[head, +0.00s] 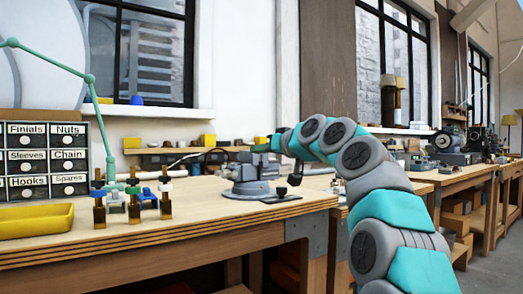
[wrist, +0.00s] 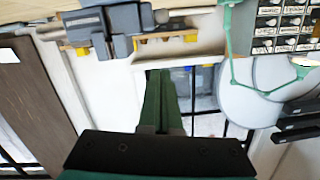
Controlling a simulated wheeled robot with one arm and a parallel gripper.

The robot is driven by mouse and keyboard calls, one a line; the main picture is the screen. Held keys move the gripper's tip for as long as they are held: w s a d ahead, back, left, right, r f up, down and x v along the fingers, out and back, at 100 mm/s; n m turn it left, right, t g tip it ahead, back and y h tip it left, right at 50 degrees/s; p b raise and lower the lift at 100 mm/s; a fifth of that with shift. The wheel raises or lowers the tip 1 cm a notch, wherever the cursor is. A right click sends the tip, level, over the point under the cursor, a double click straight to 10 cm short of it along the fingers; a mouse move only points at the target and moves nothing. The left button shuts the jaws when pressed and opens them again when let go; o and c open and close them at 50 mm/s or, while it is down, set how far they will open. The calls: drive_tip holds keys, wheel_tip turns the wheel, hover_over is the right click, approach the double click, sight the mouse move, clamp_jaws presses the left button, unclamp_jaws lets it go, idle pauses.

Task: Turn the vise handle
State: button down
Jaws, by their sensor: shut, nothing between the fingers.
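The grey vise (head: 250,178) stands on the wooden workbench near its right end. A dark bar with a knob (head: 282,191) shows at its lower right; I cannot tell surely whether it is the vise handle. The vise also shows at the top of the wrist view (wrist: 122,24), which looks upside down. My gripper (head: 262,147) is above the vise, its green fingers pointing left. In the wrist view my gripper's fingers (wrist: 160,75) are together, empty, and apart from the vise.
A yellow tray (head: 36,219) and a rack of upright tools (head: 133,210) stand left on the workbench (head: 190,222). A labelled drawer cabinet (head: 45,160) is behind them. A green lamp arm (head: 50,60) reaches over the left side. Bench space left of the vise is clear.

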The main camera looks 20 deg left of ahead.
drive_tip(key=w+a+f+p, duration=0.2)
drive_tip(key=w+a+f, duration=0.2)
drive_tip(key=a, duration=0.3)
drive_tip(key=shift+w+f, duration=0.3)
drive_tip(key=shift+f, duration=0.25)
idle(0.4)
drive_tip(key=shift+s+f+b, duration=0.15)
drive_tip(key=shift+f+b, duration=0.1)
drive_tip(key=shift+b, duration=0.65)
drive_tip(key=shift+r+y+b, duration=0.1)
drive_tip(key=shift+y+b, duration=0.2)
drive_tip(key=shift+b, duration=0.05)
